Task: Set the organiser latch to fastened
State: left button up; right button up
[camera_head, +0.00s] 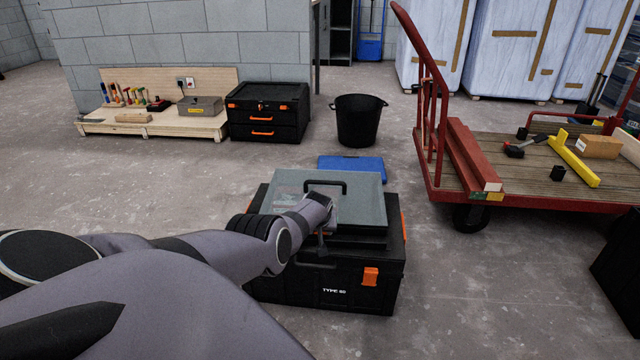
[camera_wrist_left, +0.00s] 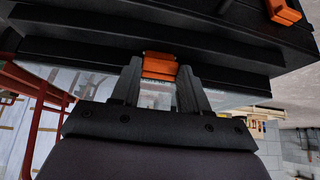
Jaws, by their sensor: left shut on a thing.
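My left gripper (camera_head: 321,246) is at the organiser's near side. In the left wrist view, my left gripper (camera_wrist_left: 160,88) has its two fingers on either side of the orange latch (camera_wrist_left: 160,66) and is shut on it. The latch lies against the dark edge of the organiser. My wrist hides it in the head view, and its exact angle is hard to tell. My right gripper is not in view.
An orange toolbox catch (camera_head: 370,277) sits below and right of the organiser. A blue case (camera_head: 352,168) and a black bucket (camera_head: 359,120) stand behind. A red cart (camera_head: 520,190) with loose items is at the right.

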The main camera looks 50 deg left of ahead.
pick_arm(q)
jog(key=shift+w+r, duration=0.1)
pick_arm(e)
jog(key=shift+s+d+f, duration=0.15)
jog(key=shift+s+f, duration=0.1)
pick_arm(q)
jog(key=o, duration=1.1)
jog(key=shift+c, duration=0.2)
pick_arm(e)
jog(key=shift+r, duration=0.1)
pick_arm(q)
jog(key=shift+r+p, duration=0.25)
jog(key=shift+p, duration=0.2)
jog(key=p+v, duration=0.6)
jog(key=p, duration=0.3)
jog(key=shift+s+r+p, duration=0.2)
jog(key=shift+r+p, duration=0.05)
jog(key=shift+p, duration=0.1)
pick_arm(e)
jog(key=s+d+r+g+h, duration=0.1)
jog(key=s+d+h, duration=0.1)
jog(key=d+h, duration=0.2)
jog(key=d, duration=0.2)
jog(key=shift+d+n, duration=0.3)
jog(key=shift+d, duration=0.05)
pick_arm(q)
jog(key=shift+d, duration=0.1)
